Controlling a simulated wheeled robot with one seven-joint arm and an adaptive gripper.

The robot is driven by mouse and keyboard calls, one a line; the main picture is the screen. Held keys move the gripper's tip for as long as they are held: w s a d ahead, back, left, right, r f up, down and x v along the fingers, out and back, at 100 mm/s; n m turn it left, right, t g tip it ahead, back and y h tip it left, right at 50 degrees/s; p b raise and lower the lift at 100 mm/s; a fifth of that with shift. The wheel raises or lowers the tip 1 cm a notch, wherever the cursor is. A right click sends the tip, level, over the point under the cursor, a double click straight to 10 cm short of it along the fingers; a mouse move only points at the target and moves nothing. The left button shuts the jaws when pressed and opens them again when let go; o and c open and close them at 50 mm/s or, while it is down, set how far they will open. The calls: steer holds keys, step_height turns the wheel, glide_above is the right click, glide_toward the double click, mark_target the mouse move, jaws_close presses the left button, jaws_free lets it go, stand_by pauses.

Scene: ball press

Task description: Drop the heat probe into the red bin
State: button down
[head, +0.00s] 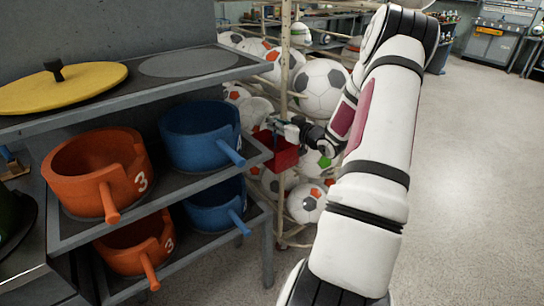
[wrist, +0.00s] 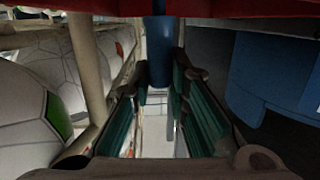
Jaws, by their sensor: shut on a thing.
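The red bin (head: 283,156) is a small open box beside the shelf corner, in front of the ball rack in the head view. A red edge (wrist: 225,8) runs along the top of the wrist view. My gripper (head: 274,126) is over the bin in the head view. In the wrist view its two green-padded fingers (wrist: 160,92) flank a blue cylinder (wrist: 158,45), which I take to be the heat probe, and are shut on it. In the head view the probe is too small and too covered to make out clearly.
The shelf holds orange pots (head: 90,170), blue pots (head: 195,140) and a yellow lid (head: 60,88) close by on the left. A ball rack (head: 283,60) stands just behind the bin. The floor (head: 460,190) at right is clear.

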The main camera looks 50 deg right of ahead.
steer(key=shift+f, duration=0.5)
steer(key=c, duration=1.5)
jaws_free()
steer(key=shift+o, duration=0.2)
steer(key=shift+s, duration=0.15)
steer(key=v, duration=1.1)
steer(key=shift+s, duration=0.4)
steer(key=shift+a+r, duration=0.1)
